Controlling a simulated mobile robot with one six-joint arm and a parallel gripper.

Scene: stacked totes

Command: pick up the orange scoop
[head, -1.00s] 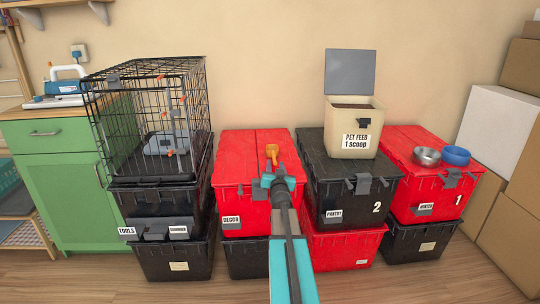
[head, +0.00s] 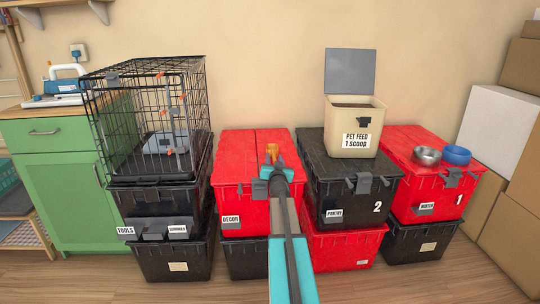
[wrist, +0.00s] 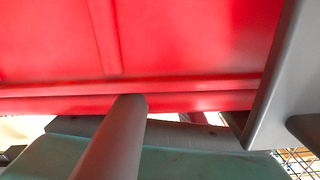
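The orange scoop (head: 271,151) shows in the head view above the red tote marked DECOR (head: 241,196), near the middle of its lid. My gripper (head: 276,162) is over the same lid, right at the scoop, and hides its lower part. The wrist view shows the grey fingers of my gripper (wrist: 205,75) apart, with red lid between and beyond them, so it looks open. The scoop does not show in the wrist view. I cannot tell whether the fingers touch it.
A black wire crate (head: 150,110) stands on totes at left. A black PANTRY tote (head: 345,190) is close at right, with a pet feed bin (head: 353,125) on it. A steel bowl (head: 427,156) and a blue bowl (head: 456,155) sit on the right red tote.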

